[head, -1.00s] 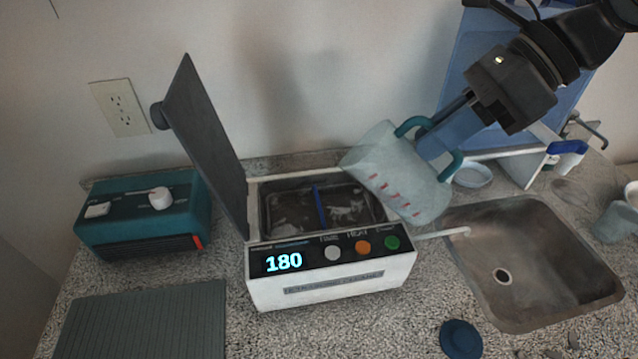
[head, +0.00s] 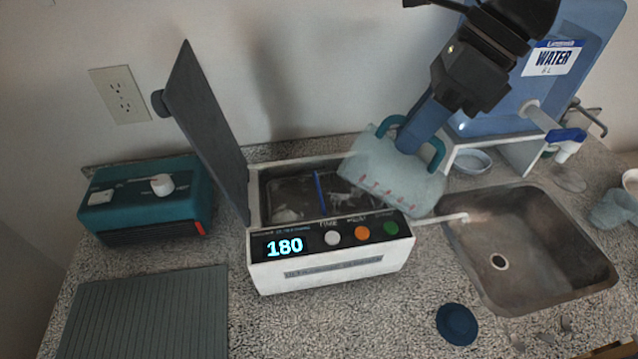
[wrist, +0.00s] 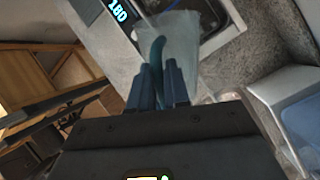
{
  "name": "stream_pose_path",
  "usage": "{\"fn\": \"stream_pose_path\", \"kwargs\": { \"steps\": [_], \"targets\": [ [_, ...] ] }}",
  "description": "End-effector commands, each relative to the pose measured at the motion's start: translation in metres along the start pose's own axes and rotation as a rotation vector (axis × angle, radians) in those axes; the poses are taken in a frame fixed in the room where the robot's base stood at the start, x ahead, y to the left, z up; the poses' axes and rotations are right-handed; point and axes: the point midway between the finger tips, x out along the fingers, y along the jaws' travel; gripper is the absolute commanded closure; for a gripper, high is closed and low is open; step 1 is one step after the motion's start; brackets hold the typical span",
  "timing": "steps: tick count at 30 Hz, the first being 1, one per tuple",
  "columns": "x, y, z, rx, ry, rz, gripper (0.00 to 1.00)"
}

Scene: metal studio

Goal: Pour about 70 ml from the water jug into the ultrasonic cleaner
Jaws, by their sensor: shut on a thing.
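The water jug (head: 385,172) is translucent with red marks and a teal handle. It is tilted to the left, its rim side over the right part of the ultrasonic cleaner's tank. My gripper (head: 412,140) is shut on the jug's handle; the wrist view also shows my gripper (wrist: 160,85) and the jug (wrist: 178,45). The ultrasonic cleaner (head: 335,272) is white, its lid (head: 208,130) standing open at the left and its display reading 180. Its tank shows a blue divider or strip inside. I cannot tell the water level or see a stream.
A sink (head: 540,250) lies to the right, with a blue water container (head: 530,95) behind it. A teal box (head: 145,200) and a grey ribbed mat (head: 145,315) are at the left. A dark blue round lid (head: 457,324) lies in front of the sink.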

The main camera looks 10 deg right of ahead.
Motion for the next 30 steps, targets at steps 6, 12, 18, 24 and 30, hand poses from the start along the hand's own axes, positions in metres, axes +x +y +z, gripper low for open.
{"fn": "stream_pose_path", "kwargs": {
  "steps": [6, 12, 18, 24, 30],
  "targets": [
    [0.002, -0.001, 0.004, 0.008, 0.039, -0.003, 1.0],
    [0.003, -0.002, 0.008, 0.015, 0.078, -0.005, 1.0],
    [0.007, -0.002, 0.014, 0.022, 0.116, -0.002, 1.0],
    [0.009, -0.003, 0.018, 0.028, 0.136, -0.002, 1.0],
    [0.01, -0.003, 0.018, 0.029, 0.141, -0.001, 1.0]
  ]
}}
